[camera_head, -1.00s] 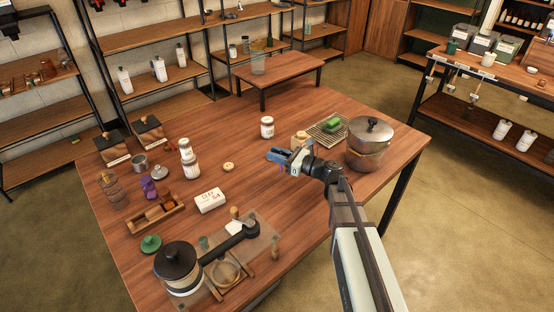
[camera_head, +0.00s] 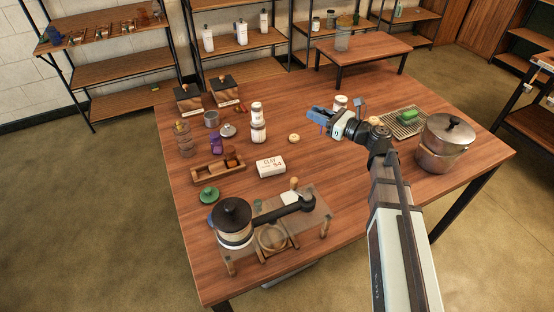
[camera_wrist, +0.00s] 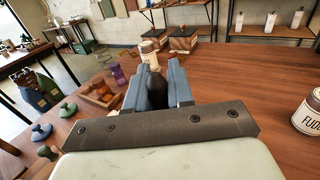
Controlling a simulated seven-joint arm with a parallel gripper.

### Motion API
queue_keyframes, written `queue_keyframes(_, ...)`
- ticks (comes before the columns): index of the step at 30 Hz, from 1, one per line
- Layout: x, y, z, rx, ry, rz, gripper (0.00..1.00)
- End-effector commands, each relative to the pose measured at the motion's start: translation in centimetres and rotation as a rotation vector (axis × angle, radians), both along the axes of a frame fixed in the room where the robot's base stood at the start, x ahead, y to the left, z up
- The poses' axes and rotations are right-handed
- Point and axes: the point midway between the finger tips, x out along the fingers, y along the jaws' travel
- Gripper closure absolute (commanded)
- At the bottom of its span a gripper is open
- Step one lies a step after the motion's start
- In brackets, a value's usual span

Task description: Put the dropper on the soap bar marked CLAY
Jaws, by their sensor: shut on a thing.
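The white soap bar marked CLAY (camera_head: 270,167) lies flat on the table in the head view, right of a small wooden tray. My gripper (camera_head: 314,115) is above the table, up and to the right of the soap bar and apart from it. In the wrist view my gripper (camera_wrist: 158,80) is shut on a dark, rounded thing (camera_wrist: 157,92), which seems to be the dropper's bulb. The rest of the dropper is hidden by the fingers and wrist. I cannot make out the soap bar in the wrist view.
A stacked pair of white jars (camera_head: 258,125) and a small round tan disc (camera_head: 294,138) stand near the soap bar. The wooden tray (camera_head: 219,171) is left of it. A press stand with a black-lidded pot (camera_head: 233,220) is in front. Bare table lies right of the soap.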

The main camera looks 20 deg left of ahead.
Motion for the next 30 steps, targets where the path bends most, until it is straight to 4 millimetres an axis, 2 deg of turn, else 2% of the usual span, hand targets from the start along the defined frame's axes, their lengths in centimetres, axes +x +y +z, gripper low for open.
queue_keyframes(1, -0.8, 1.8, 0.3, 0.000, -0.001, 0.027, 1.00)
queue_keyframes(3, -1.7, 3.9, 0.7, 0.001, -0.001, 0.059, 1.00)
queue_keyframes(12, -6.2, 11.3, 2.2, -0.001, -0.001, 0.252, 1.00)
queue_keyframes(24, -9.2, 11.3, 2.1, -0.002, 0.001, 0.459, 1.00)
queue_keyframes(30, -9.4, 11.2, 0.6, -0.001, 0.002, 0.470, 1.00)
